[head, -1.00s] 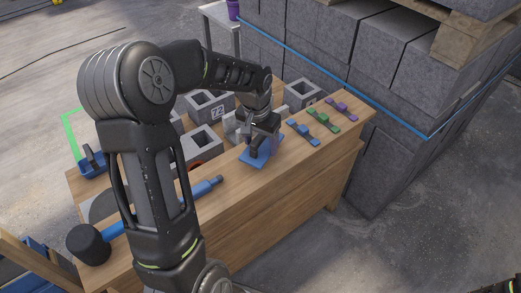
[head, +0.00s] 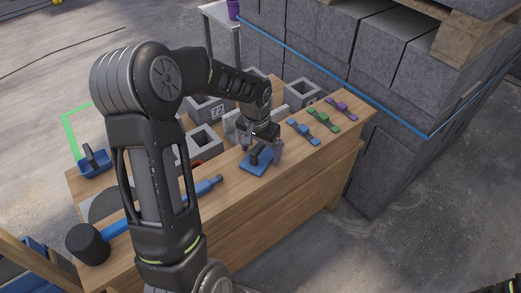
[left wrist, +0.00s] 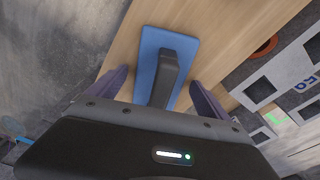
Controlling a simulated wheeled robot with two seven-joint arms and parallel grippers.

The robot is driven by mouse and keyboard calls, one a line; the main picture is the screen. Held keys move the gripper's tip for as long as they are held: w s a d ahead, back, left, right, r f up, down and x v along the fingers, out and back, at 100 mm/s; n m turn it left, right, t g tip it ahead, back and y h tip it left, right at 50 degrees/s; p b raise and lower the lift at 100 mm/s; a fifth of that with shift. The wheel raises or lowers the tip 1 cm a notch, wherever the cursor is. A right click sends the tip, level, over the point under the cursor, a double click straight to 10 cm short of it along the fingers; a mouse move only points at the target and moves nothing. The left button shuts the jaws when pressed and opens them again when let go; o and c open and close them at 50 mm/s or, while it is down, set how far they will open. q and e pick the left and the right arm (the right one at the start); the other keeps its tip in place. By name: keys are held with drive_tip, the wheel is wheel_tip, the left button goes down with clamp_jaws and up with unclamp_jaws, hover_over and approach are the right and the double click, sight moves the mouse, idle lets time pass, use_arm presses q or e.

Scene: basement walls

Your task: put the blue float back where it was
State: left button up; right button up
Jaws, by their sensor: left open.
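The blue float (head: 256,168), a flat blue plate with a dark upright handle, lies on the wooden bench near its front edge. My left gripper (head: 264,157) is over it and open. In the left wrist view, the float's blue plate (left wrist: 185,43) and dark handle (left wrist: 165,78) show between the two spread fingers (left wrist: 160,90), with gaps on both sides of the handle.
Grey hollow blocks (head: 207,108) stand along the bench's back. Blue, green and purple small tools (head: 322,122) lie right of the float. A blue-handled mallet (head: 88,244) lies at left, and a blue dark-handled item (head: 95,167) sits at the far left corner.

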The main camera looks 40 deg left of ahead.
use_arm(q)
drive_tip(key=r, duration=0.4)
drive_tip(key=s+r, duration=0.1)
drive_tip(key=r, duration=0.7)
drive_tip(key=shift+s+d+r+p, duration=0.1)
drive_tip(key=shift+s+p, duration=0.15)
drive_tip(key=shift+p, duration=0.1)
